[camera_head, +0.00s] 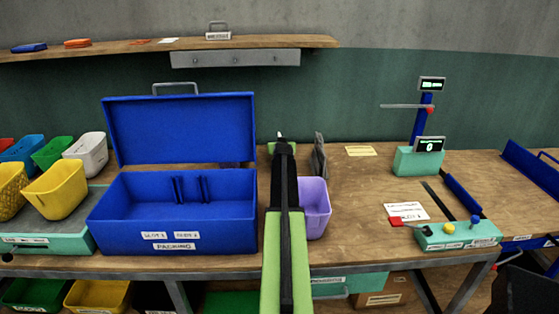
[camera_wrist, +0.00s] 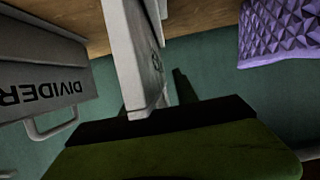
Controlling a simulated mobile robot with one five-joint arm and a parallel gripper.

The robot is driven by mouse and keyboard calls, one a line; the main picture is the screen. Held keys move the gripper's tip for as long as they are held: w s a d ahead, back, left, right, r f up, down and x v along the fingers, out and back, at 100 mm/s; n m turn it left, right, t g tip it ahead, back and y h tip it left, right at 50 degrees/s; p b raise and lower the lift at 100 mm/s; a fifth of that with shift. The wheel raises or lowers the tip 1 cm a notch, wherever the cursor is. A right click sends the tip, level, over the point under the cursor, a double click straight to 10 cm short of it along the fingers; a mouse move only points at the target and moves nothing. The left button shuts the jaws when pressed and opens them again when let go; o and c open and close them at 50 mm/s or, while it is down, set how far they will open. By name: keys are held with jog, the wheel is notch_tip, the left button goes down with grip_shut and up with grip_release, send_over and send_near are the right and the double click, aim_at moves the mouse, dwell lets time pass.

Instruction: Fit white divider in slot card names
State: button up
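The blue packing box (camera_head: 120,235) stands open, with its lid raised. Two dark upright slot pieces (camera_head: 190,189) are inside it, above labels for slot 1 and slot 2. A white card (camera_head: 406,211) lies on the table; its writing is too small to read. My gripper (camera_head: 281,146) is right of the box, above the table, with a small white tip showing beyond it. In the wrist view, a whitish panel (camera_wrist: 135,55) runs up to the dark gripper parts. A grey body labelled DIVIDER (camera_wrist: 40,75), with a handle, is beside it. Whether the fingers grip the panel is unclear.
A purple bin (camera_head: 315,207) is just right of my arm, and a grey upright panel (camera_head: 319,158) is behind it. Coloured bins (camera_head: 55,190) crowd the left. Table between bin and press is mostly clear.

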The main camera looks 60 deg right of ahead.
jog(key=shift+w+d+f, duration=0.2)
jog(key=shift+w+d, duration=0.05)
jog(key=shift+d, duration=0.1)
jog(key=shift+a+r, duration=0.1)
grip_shut()
dwell(1.1)
